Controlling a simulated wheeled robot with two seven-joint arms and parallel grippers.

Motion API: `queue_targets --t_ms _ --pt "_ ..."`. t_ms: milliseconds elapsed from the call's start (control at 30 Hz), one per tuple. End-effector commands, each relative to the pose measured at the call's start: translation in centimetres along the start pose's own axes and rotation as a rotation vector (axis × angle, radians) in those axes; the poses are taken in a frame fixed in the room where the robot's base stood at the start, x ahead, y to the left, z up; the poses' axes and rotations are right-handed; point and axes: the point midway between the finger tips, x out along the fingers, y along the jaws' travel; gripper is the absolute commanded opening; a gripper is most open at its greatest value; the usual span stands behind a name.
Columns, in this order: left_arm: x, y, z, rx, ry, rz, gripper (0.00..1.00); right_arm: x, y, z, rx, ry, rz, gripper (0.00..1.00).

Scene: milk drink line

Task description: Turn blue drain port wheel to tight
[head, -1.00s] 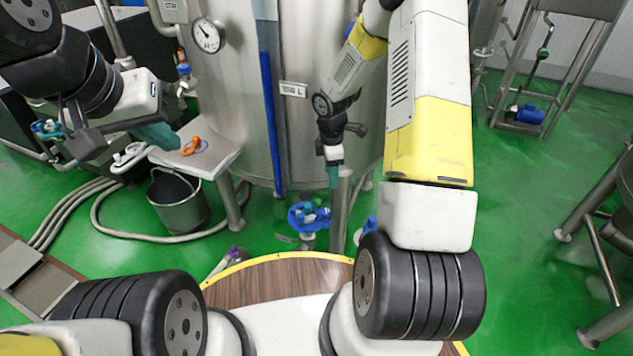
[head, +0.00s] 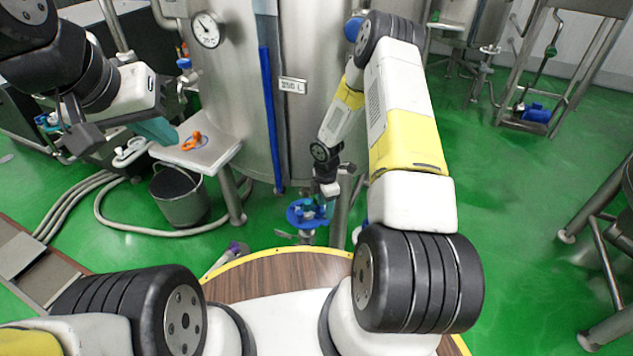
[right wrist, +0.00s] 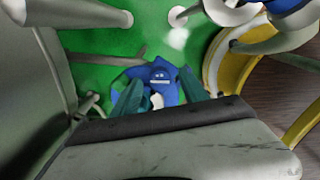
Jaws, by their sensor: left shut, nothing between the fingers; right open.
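The blue drain port wheel (head: 302,215) sits low in front of the steel tank, at the lower middle of the head view. In the right wrist view the blue wheel (right wrist: 160,82) lies beyond and between the teal fingertips. My right gripper (head: 322,207) is open and points down at the wheel, its fingers over or at it; I cannot tell whether they touch. It also shows in the right wrist view (right wrist: 168,100). My left gripper (head: 172,134) is shut and empty, at the left near a small steel table.
The steel tank (head: 240,110) rises behind the wheel, with a blue vertical strip and a gauge (head: 207,30). A small steel table (head: 212,153) bears an orange item (head: 191,141). A bucket (head: 180,197) and hoses stand on the green floor. A tank leg (head: 341,205) is close right of the wheel.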

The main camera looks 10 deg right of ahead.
Motion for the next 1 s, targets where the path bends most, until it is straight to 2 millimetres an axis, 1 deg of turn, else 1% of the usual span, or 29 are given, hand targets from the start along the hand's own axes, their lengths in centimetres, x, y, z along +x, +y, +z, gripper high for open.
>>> queue_targets --t_ms 200,233,367,400,500,767,1000 --pt "0.00 0.00 0.00 0.000 0.000 0.000 0.00 0.05 0.02 0.00 0.001 0.000 0.001 0.52" --pt "0.00 0.00 0.00 0.000 0.000 0.000 0.00 0.04 0.02 0.00 0.001 0.000 0.000 0.50" --pt "0.00 0.00 0.00 0.000 0.000 0.000 0.00 0.03 0.01 -0.01 0.001 0.000 0.000 0.24" --pt "0.00 0.00 0.00 0.000 0.000 0.000 0.00 0.03 0.01 -0.01 0.001 0.000 0.000 0.16" --pt "0.00 0.00 0.00 0.000 0.000 0.000 0.00 0.02 0.02 -0.01 0.001 0.000 0.000 0.00" --pt "0.00 0.00 0.00 0.000 0.000 0.000 0.00 0.00 0.03 -0.03 0.018 0.000 0.001 0.00" --pt "0.00 0.00 0.00 0.000 0.000 0.000 0.00 -0.01 0.05 -0.08 0.120 0.000 0.000 0.00"
